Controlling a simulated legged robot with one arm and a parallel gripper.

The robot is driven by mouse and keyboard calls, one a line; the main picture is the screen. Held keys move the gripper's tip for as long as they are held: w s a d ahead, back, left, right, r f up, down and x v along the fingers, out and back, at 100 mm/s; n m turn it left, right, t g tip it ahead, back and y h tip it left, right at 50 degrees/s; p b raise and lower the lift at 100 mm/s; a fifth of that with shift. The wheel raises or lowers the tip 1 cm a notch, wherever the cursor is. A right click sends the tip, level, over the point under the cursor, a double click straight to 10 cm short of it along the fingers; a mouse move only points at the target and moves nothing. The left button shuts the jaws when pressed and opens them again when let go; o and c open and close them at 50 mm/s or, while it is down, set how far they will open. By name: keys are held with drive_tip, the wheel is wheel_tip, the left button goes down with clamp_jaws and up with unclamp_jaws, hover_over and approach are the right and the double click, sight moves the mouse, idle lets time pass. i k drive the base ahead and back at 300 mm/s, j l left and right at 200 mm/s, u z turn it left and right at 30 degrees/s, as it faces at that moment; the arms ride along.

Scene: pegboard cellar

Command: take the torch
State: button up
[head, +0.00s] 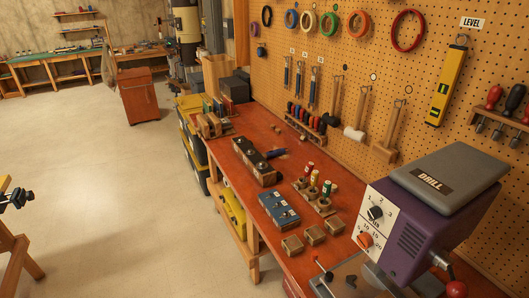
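A small dark blue, roughly cylindrical object (277,153) lies on the red-brown workbench (232,155), just behind a long wooden block with dark round tops (255,165). It looks like the torch, but it is too small to be sure. Nothing is seen touching it from above. My gripper is not seen in the head view.
A purple drill machine (408,225) stands at the bench's near right. A blue box (279,209), small wooden blocks (292,244) and coloured batteries in a holder (314,181) sit nearby. The pegboard (345,55) rises behind. Open floor (120,190) lies left of the bench.

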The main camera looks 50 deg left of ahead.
sight(276, 152)
drive_tip(key=u, duration=1.65)
drive_tip(key=i+j+z, duration=0.15)
drive_tip(key=i+j, duration=0.15)
drive_tip(key=i+j+z, duration=0.1)
drive_tip(key=i+j, duration=0.25)
drive_tip(key=i+j+z, duration=0.15)
drive_tip(key=i+j, duration=0.25)
drive_tip(key=i+j+z, duration=0.1)
drive_tip(key=i+j, duration=0.3)
drive_tip(key=i+j+z, duration=0.15)
drive_tip(key=i+j, duration=0.15)
drive_tip(key=j, duration=0.2)
drive_tip(key=i+j+z, duration=0.1)
drive_tip(key=i+j, duration=0.2)
drive_tip(key=j, duration=0.15)
drive_tip(key=i+j+z, duration=0.15)
drive_tip(key=j, duration=0.4)
drive_tip(key=i+j+z, duration=0.1)
drive_tip(key=i+j, duration=0.25)
drive_tip(key=j, duration=0.15)
